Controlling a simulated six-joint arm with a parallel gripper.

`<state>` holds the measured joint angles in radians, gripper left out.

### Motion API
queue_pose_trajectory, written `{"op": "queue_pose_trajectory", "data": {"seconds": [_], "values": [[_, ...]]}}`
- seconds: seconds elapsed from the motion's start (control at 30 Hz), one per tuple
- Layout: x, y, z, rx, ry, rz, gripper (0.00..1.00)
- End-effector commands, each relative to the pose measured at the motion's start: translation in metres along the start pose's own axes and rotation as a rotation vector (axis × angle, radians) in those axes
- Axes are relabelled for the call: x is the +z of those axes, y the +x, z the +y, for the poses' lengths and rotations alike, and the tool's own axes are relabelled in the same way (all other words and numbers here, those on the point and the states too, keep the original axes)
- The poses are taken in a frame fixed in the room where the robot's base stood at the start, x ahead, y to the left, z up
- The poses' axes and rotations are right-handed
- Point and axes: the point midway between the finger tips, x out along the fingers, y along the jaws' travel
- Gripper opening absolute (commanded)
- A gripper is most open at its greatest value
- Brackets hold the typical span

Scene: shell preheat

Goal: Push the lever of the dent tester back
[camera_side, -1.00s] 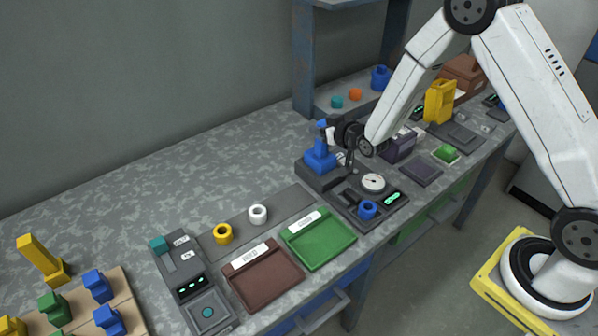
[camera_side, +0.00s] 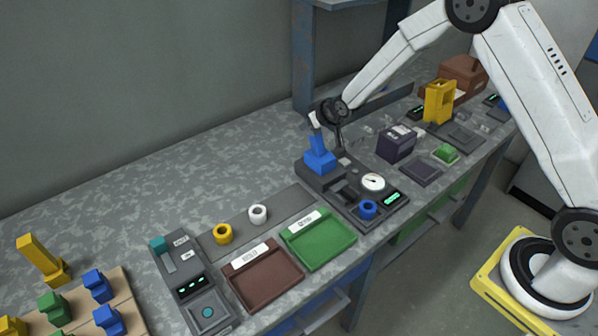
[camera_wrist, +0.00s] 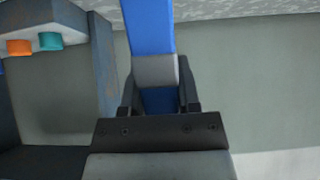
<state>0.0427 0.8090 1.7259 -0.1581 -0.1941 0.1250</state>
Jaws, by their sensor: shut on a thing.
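The dent tester (camera_side: 340,193) is a dark grey device with a round white dial (camera_side: 372,182) and a lit green display (camera_side: 391,199). Its blue lever (camera_side: 317,144) rises from a blue block at its back end, and leans back a little. My gripper (camera_side: 317,120) is at the top of the lever. In the wrist view my gripper (camera_wrist: 158,95) is shut on the lever (camera_wrist: 147,25), at a light grey band between the fingers. A blue ring (camera_side: 367,209) sits at the tester's front. The fingertips are small and partly hidden in the side view.
A green tray (camera_side: 345,240), a brown tray (camera_side: 285,291), a yellow ring (camera_side: 223,233) and a white ring (camera_side: 257,214) are left of the tester. A purple box (camera_side: 395,147) stands to its right. A shelf post (camera_side: 302,60) rises behind. The bench back left is clear.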

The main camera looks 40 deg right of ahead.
Motion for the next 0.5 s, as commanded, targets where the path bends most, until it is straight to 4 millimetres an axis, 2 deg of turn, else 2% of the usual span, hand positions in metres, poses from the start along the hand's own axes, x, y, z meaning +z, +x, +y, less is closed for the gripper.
{"op": "queue_pose_trajectory", "data": {"seconds": [0.47,0.5], "values": [[0.0003,0.0018,-0.0002,0.0,-0.001,-0.013,0.0],[0.0003,0.0018,-0.0002,0.0,-0.001,-0.013,0.51]]}}
